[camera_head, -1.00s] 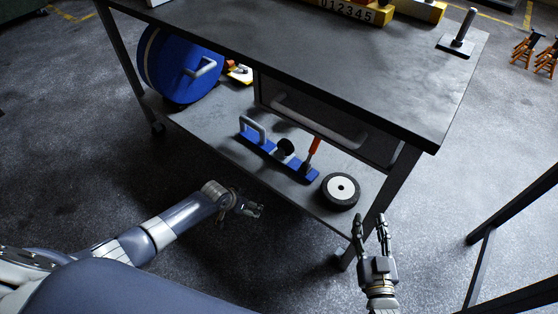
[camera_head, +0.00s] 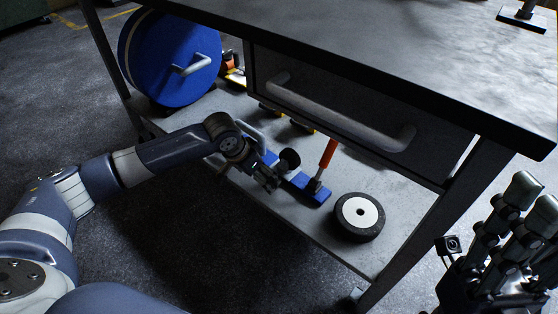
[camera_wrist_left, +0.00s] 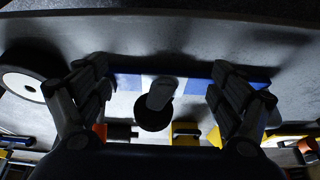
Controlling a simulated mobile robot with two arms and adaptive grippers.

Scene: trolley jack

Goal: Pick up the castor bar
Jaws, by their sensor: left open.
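My left gripper (camera_head: 264,178) is at the shelf's front edge, partly covering the bar. In the left wrist view the blue bar (camera_wrist_left: 195,86) runs across between and beyond the open, empty fingers (camera_wrist_left: 160,72), with the black castor (camera_wrist_left: 153,112) midway between them. Whether the fingers touch the bar cannot be told. My right gripper (camera_head: 515,215) is open and empty at the lower right, outside the trolley.
A loose black-and-white wheel (camera_head: 358,217) lies on the shelf right of the bar. A drawer (camera_head: 350,105) with a handle hangs above. A big blue disc (camera_head: 170,58) stands at the left.

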